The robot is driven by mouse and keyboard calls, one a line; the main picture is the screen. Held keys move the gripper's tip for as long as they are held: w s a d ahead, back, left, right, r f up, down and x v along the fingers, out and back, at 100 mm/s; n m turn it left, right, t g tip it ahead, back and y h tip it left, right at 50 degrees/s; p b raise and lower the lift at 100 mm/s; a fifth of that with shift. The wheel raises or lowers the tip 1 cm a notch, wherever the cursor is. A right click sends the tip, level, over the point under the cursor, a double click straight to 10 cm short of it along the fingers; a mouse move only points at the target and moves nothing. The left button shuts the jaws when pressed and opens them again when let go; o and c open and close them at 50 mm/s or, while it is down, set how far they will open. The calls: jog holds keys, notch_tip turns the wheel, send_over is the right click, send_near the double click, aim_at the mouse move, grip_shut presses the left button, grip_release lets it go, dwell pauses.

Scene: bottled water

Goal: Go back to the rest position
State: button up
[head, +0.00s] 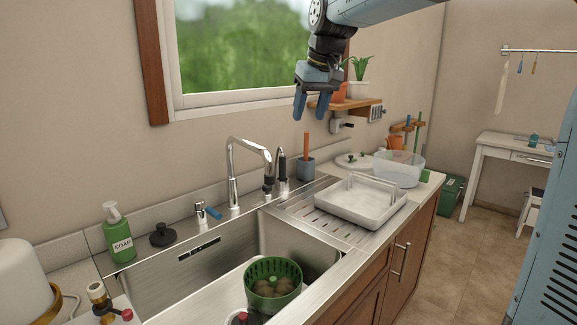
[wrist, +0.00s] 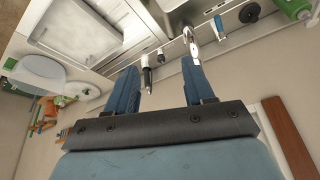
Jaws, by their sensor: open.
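My gripper (head: 311,106) hangs high in front of the wall and window edge in the head view, above the back of the counter. Its two blue fingers point down and are apart, with nothing between them. In the wrist view my gripper (wrist: 158,90) also shows open and empty. The chrome faucet (wrist: 191,45) and the black sprayer (wrist: 146,76) appear beyond the fingertips there, apart from them.
The sink (head: 220,262) holds a green colander (head: 273,288) with round brown items. A white tray (head: 362,203) sits on the drainboard, with a clear bowl (head: 398,170) behind it. Soap (head: 118,235) stands left.

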jog(key=s+d+f+m, duration=0.1)
jog(key=s+d+f, duration=0.4)
jog(key=s, duration=0.4)
jog(key=s+d+f+m+t+h, duration=0.1)
jog(key=s+d+f+m, duration=0.1)
jog(key=s+d+f, duration=0.3)
jog(key=s+d+f+m+h, duration=0.1)
jog(key=s+d+f, duration=0.3)
jog(key=s+d, duration=0.4)
jog(key=s, duration=0.4)
jog(key=shift+s+d+f+m+t, duration=0.3)
jog(key=shift+s+f+m+t, duration=0.05)
jog(key=shift+f+m+t, duration=0.05)
